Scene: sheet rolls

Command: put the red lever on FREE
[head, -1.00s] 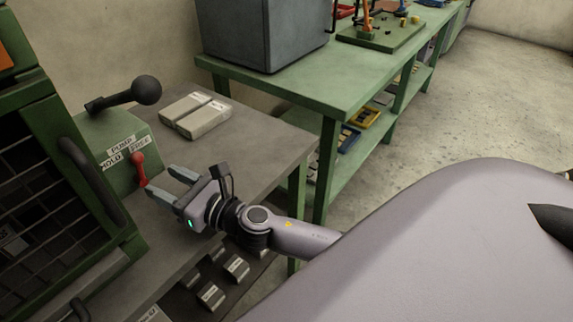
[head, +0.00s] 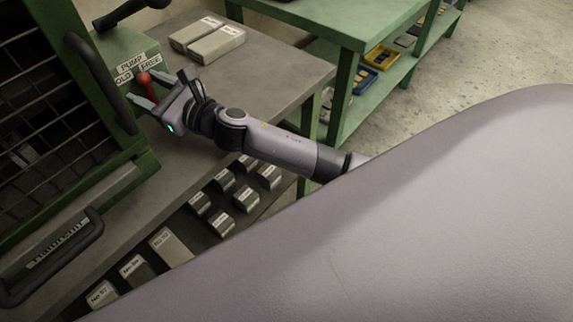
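The red lever (head: 145,79) stands on the front of the green pump box (head: 139,48) at the left. Its knob is just below the FREE label (head: 151,65) and right of the HOLD label (head: 124,79), whose first letter is hidden. I cannot tell exactly which setting it is on. My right gripper (head: 147,91) is at the lever with its fingers apart, one on either side of the lever as seen from here. I cannot tell whether they touch it. My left gripper is not in view.
A green cage-like frame with a dark handle (head: 100,80) stands close left of the gripper. A black lever arm (head: 122,14) rises above the box. Two pale blocks (head: 207,40) lie on the grey table (head: 260,75). Several labelled blocks sit on a shelf below.

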